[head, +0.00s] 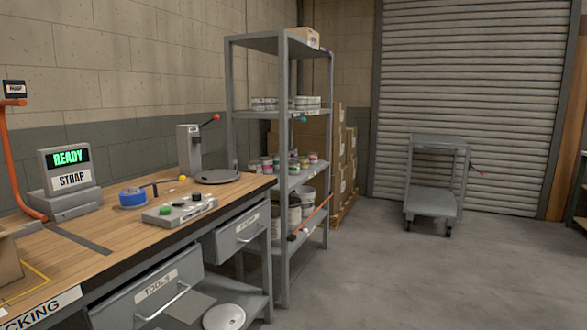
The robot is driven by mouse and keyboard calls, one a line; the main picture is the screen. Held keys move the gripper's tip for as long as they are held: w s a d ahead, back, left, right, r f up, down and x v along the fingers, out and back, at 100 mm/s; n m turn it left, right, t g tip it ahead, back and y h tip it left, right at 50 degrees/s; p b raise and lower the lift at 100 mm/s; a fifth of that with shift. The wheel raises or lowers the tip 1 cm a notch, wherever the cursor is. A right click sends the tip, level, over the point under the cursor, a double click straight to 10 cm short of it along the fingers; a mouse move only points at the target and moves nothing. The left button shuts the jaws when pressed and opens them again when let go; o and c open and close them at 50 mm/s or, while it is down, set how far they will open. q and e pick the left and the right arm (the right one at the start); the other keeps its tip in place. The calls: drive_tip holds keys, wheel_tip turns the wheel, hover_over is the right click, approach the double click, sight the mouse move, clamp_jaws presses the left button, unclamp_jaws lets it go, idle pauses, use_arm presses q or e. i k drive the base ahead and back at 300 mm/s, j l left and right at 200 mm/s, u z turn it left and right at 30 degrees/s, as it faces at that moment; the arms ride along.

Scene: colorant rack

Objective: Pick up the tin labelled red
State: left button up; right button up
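Several small tins with coloured bands or lids (293,164) stand on the middle shelf of a grey metal rack (283,180). They are too small in the head view to read any label, so I cannot tell which one is labelled red. A reddish one (313,158) seems to stand toward the right end. The rack's front post hides part of the shelf. Neither of my grippers is in view.
A workbench (110,225) with a READY/STRAP display (69,170) and drawers fills the left. Its lower drawer (155,292) stands open. A grey cart (436,190) stands before the roller door. Cardboard boxes (345,150) are behind the rack. The floor (400,280) at right is clear.

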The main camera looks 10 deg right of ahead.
sight(313, 156)
drive_tip(key=i+l+z, duration=0.45)
drive_tip(key=i, duration=0.15)
drive_tip(key=i+l+z, duration=0.3)
drive_tip(key=i, duration=0.6)
drive_tip(key=i+z, duration=0.3)
drive_tip(key=i, duration=0.55)
drive_tip(key=i+l+u, duration=0.15)
drive_tip(key=i+u, duration=0.25)
drive_tip(key=i, duration=0.2)
drive_tip(key=i+l+u, duration=0.4)
drive_tip(key=i, duration=0.2)
drive_tip(key=i+l+u, duration=0.4)
drive_tip(key=i, duration=0.15)
